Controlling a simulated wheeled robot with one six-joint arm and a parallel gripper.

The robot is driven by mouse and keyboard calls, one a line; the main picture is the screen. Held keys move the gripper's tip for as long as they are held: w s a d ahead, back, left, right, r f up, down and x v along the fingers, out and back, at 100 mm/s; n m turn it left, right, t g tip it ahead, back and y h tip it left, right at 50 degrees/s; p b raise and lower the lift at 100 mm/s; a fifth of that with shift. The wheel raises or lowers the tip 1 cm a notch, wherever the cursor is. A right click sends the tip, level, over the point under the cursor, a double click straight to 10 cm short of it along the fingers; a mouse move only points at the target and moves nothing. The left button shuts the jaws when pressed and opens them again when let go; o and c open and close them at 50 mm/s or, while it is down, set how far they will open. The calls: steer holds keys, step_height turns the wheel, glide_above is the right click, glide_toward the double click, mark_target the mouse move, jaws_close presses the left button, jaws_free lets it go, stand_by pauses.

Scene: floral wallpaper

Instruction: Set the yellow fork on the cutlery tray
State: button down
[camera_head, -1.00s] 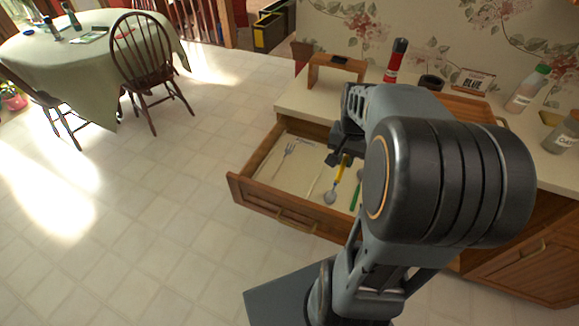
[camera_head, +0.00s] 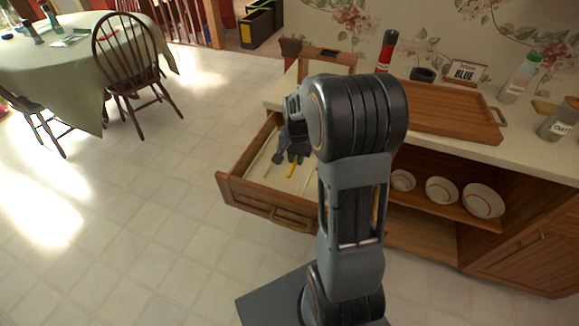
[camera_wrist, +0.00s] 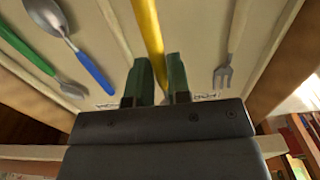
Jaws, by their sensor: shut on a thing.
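The yellow fork shows as a yellow handle (camera_wrist: 148,25) running between the fingers of my gripper (camera_wrist: 159,80). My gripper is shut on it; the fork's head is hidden. In the head view a bit of yellow handle (camera_head: 293,170) shows below my gripper (camera_head: 291,153), over the open drawer (camera_head: 262,198). I cannot tell whether the fork is off the drawer floor. A wooden tray (camera_head: 440,122) with a raised rim and side handle, likely the cutlery tray, lies on the counter to the right. It looks empty.
A red bottle (camera_head: 387,52) and a dark bowl (camera_head: 423,74) stand behind the tray. Bowls (camera_head: 442,190) sit on a shelf below.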

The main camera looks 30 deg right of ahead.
steer(key=shift+w+a+f, duration=0.35)
steer(key=shift+w+f, duration=0.2)
steer(key=shift+f, duration=0.2)
steer(key=shift+w+a+f, duration=0.1)
steer(key=shift+w+f, duration=0.05)
steer(key=shift+f, duration=1.55)
steer(key=shift+f+b, duration=0.2)
steer(key=shift+b, duration=0.15)
steer(key=c, duration=1.1)
jaws_free()
